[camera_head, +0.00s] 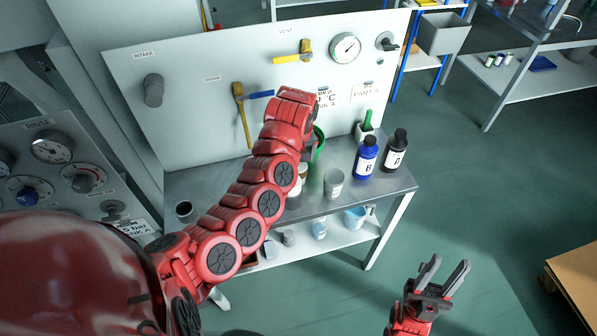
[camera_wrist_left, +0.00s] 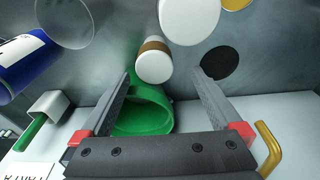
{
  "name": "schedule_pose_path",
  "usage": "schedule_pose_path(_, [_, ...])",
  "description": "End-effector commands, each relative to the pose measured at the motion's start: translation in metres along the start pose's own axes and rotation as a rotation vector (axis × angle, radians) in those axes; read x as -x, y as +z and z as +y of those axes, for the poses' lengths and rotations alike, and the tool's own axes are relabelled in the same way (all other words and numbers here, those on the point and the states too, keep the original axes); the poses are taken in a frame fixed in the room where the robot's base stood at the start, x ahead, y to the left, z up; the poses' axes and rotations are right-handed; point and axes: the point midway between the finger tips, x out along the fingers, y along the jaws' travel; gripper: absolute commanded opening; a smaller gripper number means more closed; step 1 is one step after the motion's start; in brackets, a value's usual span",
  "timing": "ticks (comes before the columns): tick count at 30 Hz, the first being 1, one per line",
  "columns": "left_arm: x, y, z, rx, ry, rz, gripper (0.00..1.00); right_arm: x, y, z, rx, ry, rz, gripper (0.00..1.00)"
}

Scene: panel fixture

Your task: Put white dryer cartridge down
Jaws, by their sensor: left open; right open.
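Two pale round-topped pieces stand on the metal bench. The larger has a plain white top (camera_wrist_left: 190,18), likely the white dryer cartridge; it is partly hidden by my left arm in the head view (camera_head: 293,198). The smaller is white with a brown band (camera_wrist_left: 153,64). My left gripper (camera_wrist_left: 161,76) is open, its fingers pointing toward the bench, with nothing clearly gripped. The banded piece and a green hollow object (camera_wrist_left: 150,112) show between and beyond its fingers. My right gripper (camera_head: 444,274) is open and empty above the floor, right of the bench.
A grey tin (camera_head: 333,183), a blue bottle (camera_head: 365,158) and a black bottle (camera_head: 395,151) stand on the bench (camera_head: 375,190). A green-handled item in a white holder (camera_head: 366,128) is by the upright panel (camera_head: 190,110). A black disc (camera_wrist_left: 220,62) shows beside the left gripper.

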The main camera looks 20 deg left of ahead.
Motion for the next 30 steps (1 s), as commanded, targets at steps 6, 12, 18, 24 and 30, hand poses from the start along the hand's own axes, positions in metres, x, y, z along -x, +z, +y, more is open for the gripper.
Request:
schedule_pose_path(6, [-0.016,0.002,0.004,-0.003,-0.003,-0.002,0.99,-0.015,-0.003,0.001,0.0,0.0,0.0,0.41])
schedule_pose_path(12, [-0.044,0.003,0.007,-0.004,-0.005,0.0,0.99,-0.024,-0.004,0.001,0.0,0.0,0.0,0.41])
schedule_pose_path(18, [-0.053,0.003,0.007,0.001,0.001,0.003,0.99,-0.025,-0.004,0.001,0.0,0.0,0.0,0.41])
schedule_pose_path(24, [-0.053,0.003,0.008,0.0,0.001,0.002,0.88,-0.024,-0.004,0.001,0.0,0.0,0.0,0.41])
schedule_pose_path(30, [-0.053,0.003,0.007,0.0,0.0,0.002,0.52,-0.024,-0.004,0.001,0.0,0.0,0.0,0.41])
